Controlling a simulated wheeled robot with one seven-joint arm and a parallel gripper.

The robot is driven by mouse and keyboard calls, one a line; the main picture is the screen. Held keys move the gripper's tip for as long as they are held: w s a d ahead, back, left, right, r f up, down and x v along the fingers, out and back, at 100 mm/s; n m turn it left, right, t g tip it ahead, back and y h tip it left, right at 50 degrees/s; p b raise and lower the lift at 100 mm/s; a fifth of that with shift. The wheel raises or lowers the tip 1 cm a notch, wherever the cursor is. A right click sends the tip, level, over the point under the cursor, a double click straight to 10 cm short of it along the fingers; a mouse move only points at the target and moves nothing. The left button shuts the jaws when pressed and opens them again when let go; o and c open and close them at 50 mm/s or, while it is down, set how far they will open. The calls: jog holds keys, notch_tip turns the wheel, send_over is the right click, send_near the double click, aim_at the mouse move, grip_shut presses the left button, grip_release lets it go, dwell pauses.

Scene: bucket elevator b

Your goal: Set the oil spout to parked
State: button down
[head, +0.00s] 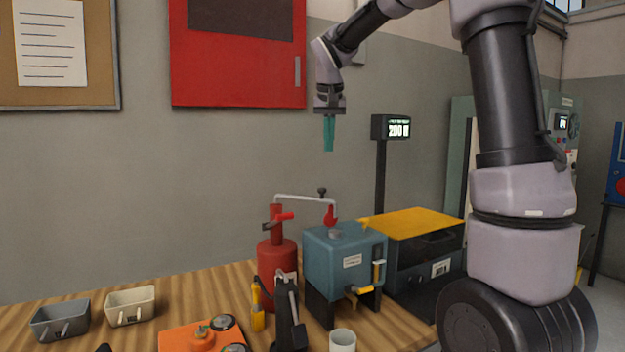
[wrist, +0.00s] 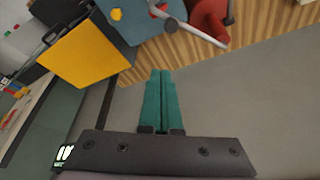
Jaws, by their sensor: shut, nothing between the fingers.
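A thin grey pipe, which looks like the oil spout (head: 303,198), rises from the red cylinder (head: 277,260) and reaches right. Its far end comes down over the blue box (head: 345,255), near a small red part (head: 331,216). A dark knob stands on the pipe near that end. In the wrist view the grey pipe (wrist: 200,33) and red cylinder (wrist: 208,15) show at the top. My gripper (head: 329,148) points down, shut and empty, well above the pipe and apart from it; its green fingers (wrist: 160,75) show together in the wrist view.
A dark box with a yellow top (head: 415,222) stands right of the blue box. A display on a post (head: 391,128) rises behind. Two small bins (head: 130,305), an orange plate (head: 190,338) and a white cup (head: 342,341) are on the wooden table (head: 190,290).

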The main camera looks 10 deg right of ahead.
jog(key=shift+w+a+f, duration=0.15)
jog(key=shift+w+a, duration=0.2)
jog(key=shift+w, duration=0.25)
jog(key=shift+w+a+f, duration=0.1)
jog(key=shift+w+a, duration=0.2)
jog(key=shift+w, duration=0.3)
jog(key=shift+f, duration=0.1)
notch_tip(320, 180, down, 10)
jog(key=shift+s, duration=0.25)
jog(key=shift+s+a, duration=0.1)
